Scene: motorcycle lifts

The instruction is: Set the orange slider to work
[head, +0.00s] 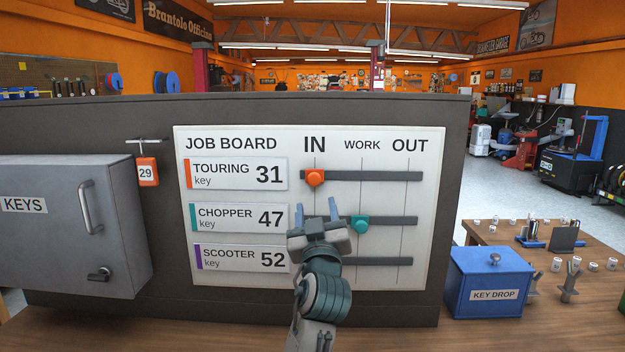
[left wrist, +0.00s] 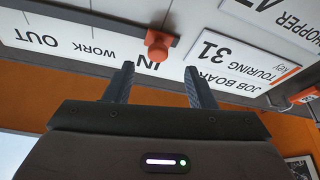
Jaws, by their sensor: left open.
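The orange slider (head: 315,177) is a round knob on the top track of the job board (head: 235,278), in the TOURING row, under the IN heading. It also shows in the left wrist view (left wrist: 158,46), just beyond and between the fingertips. My left gripper (head: 320,208) is open and empty, below the orange slider in the head view and apart from it. The WORK heading (head: 362,145) marks the line to the right of IN. The teal slider (head: 360,224) sits on the CHOPPER track under WORK. The SCOOTER slider is hidden behind my left gripper or arm. My right gripper is not in view.
A grey KEYS cabinet (head: 75,220) juts out at the left. An orange tag marked 29 (head: 148,172) hangs beside the board. A blue KEY DROP box (head: 491,282) stands on the wooden bench at the right. The space before the board's right part is clear.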

